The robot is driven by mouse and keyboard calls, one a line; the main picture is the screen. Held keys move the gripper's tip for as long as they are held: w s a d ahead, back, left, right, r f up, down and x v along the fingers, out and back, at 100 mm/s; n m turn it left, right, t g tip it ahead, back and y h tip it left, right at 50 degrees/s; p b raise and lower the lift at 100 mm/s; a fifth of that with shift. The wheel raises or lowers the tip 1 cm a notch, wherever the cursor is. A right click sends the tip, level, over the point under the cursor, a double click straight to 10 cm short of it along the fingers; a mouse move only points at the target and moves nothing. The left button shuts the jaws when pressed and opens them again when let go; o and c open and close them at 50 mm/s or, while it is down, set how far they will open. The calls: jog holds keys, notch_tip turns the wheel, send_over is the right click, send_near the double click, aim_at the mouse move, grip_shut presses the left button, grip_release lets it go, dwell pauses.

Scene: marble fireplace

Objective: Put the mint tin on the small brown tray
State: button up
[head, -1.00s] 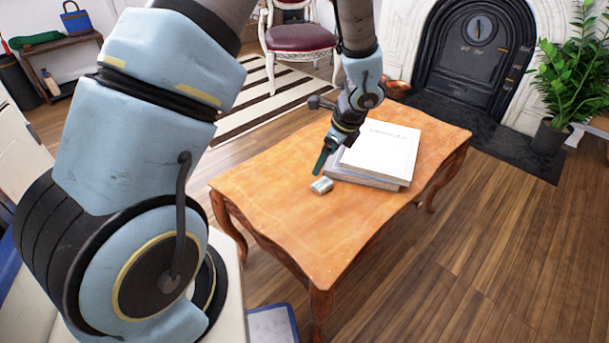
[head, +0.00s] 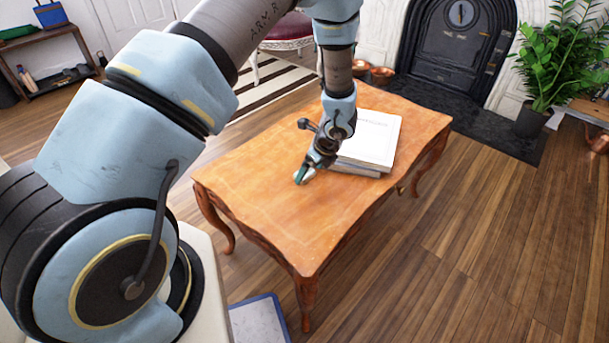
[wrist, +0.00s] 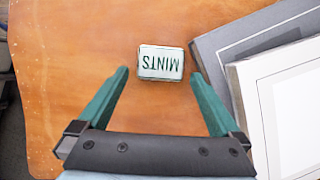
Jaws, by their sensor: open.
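The mint tin (wrist: 161,63) is a small white and silver tin with green "MINTS" lettering, upside down in the wrist view. It lies flat on the orange-brown wooden table (head: 270,215), beside a stack of books. My gripper (wrist: 158,75) is open, with one green finger to each side of the tin's near end. The tin sits at the level of the fingertips in the picture, and I see no contact. In the head view my gripper (head: 301,176) is low over the table and largely hides the tin. I cannot make out a small brown tray in either view.
A white book (wrist: 292,105) on a grey book (wrist: 250,40) lies close to the right finger. The table's near part is clear. Copper bowls (head: 381,75) stand by the fireplace (head: 455,50). A potted plant (head: 550,65) stands at the right.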

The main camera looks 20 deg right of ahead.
jog(key=shift+x, duration=0.75)
jog(key=shift+c, duration=0.2)
jog(key=c, duration=1.4)
jog(key=shift+o, duration=0.2)
jog(key=shift+r, duration=0.15)
